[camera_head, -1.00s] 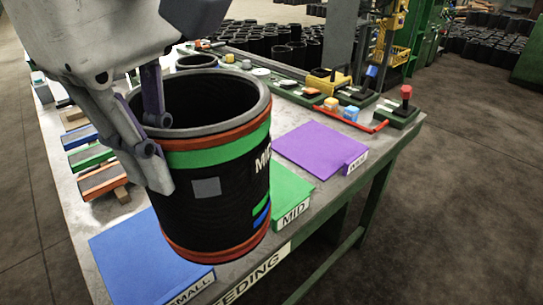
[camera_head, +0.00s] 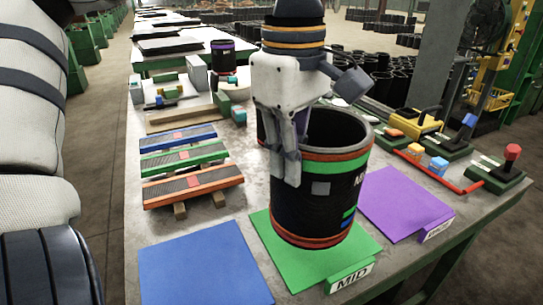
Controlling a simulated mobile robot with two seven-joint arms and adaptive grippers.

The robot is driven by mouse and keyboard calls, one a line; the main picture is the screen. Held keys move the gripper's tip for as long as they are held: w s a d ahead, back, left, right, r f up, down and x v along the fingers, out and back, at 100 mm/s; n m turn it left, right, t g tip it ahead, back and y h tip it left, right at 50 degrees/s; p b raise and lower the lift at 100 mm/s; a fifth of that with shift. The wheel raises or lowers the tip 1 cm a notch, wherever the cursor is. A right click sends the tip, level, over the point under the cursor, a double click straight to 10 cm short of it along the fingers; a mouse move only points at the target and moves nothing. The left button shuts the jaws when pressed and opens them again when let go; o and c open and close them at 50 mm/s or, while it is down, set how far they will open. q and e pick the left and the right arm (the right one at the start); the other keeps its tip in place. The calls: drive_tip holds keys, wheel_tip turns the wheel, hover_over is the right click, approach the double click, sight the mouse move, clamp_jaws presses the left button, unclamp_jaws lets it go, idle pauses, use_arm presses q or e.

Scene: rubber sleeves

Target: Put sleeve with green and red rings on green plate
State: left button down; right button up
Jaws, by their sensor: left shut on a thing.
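The black sleeve (camera_head: 312,213) has red rings near the top and bottom and a green ring under the upper red one. It is upright over the green plate (camera_head: 350,262), which carries the label MID. Its lower end overlaps the middle of the plate in the picture; I cannot tell whether it touches. My left gripper (camera_head: 286,160) comes down from above and is shut on the near left part of the sleeve's wall at the rim. My right gripper is not in view.
A blue plate (camera_head: 203,270) lies left of the green one, and a purple plate (camera_head: 395,204) lies right. Switch boxes and a red handle (camera_head: 459,184) stand at the right. Several black sleeves (camera_head: 395,90) stand behind.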

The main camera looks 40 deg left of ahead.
use_arm(q)
drive_tip(key=w+a+f, duration=0.1)
drive_tip(key=w+f, duration=0.2)
drive_tip(key=f, duration=0.4)
drive_tip(key=shift+w, duration=0.2)
drive_tip(key=c, duration=1.8)
unclamp_jaws()
drive_tip(key=shift+s+f, duration=0.1)
drive_tip(key=shift+f, duration=0.05)
drive_tip(key=shift+o, duration=0.2)
wheel_tip(320, 180, up, 12)
drive_tip(key=shift+s, duration=0.15)
